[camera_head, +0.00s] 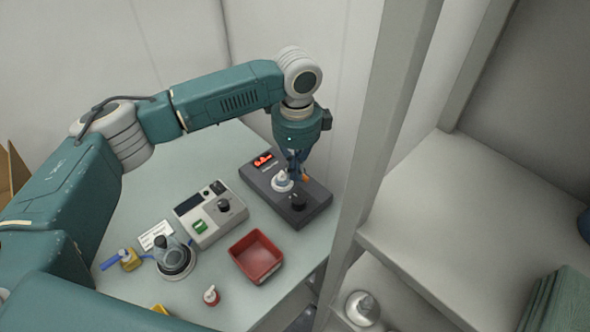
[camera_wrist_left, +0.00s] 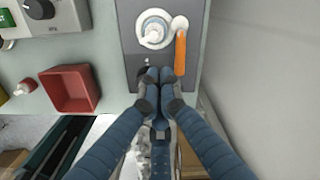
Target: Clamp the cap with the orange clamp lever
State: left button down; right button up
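The white cap (camera_head: 282,181) sits on the dark grey clamping station (camera_head: 318,204), in a round white seat. It also shows in the left wrist view (camera_wrist_left: 154,31). The orange clamp lever (camera_wrist_left: 180,53) is right beside the cap and points down the picture in the wrist view. Only a small part of the lever (camera_head: 306,178) shows in the head view. My left gripper (camera_wrist_left: 160,82) has its fingertips together, with nothing seen between them. It is close by the lever's free end; whether it touches the lever is unclear. My right gripper is not in view.
A red tray (camera_head: 278,264), a light grey device (camera_head: 237,228) with a green button and a black knob, and a small red-and-white bottle (camera_head: 212,296) stand nearby. A black knob (camera_head: 298,203) is on the station. A shelf post (camera_head: 362,170) rises to the right.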

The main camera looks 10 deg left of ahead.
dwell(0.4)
pick_arm(q)
jog(key=shift+f, duration=2.3)
jog(key=shift+d, duration=0.1)
